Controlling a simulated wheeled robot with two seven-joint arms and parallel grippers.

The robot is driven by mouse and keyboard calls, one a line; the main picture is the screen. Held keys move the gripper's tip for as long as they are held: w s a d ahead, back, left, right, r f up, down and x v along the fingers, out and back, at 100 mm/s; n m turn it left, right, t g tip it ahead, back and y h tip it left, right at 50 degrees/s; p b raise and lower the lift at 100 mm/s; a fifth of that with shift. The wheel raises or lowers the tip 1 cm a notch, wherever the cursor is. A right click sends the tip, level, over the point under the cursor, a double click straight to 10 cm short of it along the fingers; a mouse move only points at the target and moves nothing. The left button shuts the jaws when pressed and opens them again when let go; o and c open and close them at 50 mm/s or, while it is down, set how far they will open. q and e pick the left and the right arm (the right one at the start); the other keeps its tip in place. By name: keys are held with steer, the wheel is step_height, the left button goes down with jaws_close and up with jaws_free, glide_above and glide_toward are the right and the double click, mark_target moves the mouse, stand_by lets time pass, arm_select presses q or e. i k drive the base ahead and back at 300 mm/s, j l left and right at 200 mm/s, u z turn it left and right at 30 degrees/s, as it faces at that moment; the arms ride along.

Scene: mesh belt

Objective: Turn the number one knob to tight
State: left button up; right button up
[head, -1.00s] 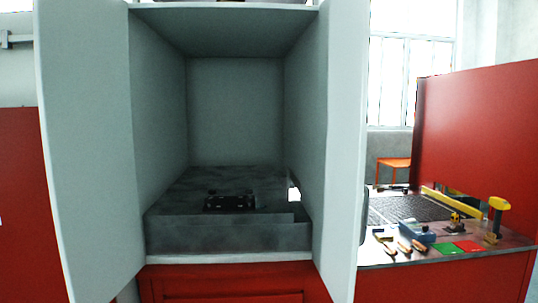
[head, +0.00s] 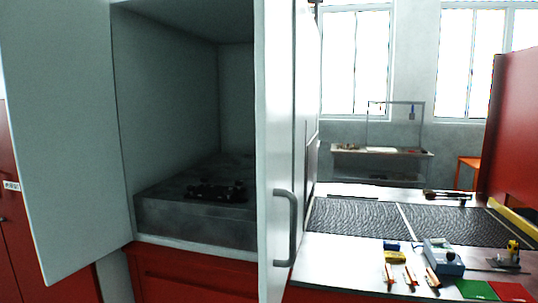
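I cannot make out a knob marked number one. A blue-grey box (head: 442,258) with small parts on its top stands on the worktable at the right; whether these are knobs is too small to tell. Two dark mesh belt sections (head: 355,221) lie side by side behind it on the table. Neither of my grippers is in view.
A tall grey cabinet stands open at the left, with a black part (head: 216,192) on a dark block inside. Its right door (head: 275,150) with a handle stands between cabinet and worktable. Orange-handled tools (head: 411,276), a green mat (head: 474,289) and a red mat (head: 508,291) lie in front.

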mark_target(191, 187)
steer(key=i+l, duration=0.1)
steer(key=i, duration=0.4)
steer(key=i+l, duration=0.15)
steer(key=i, duration=0.35)
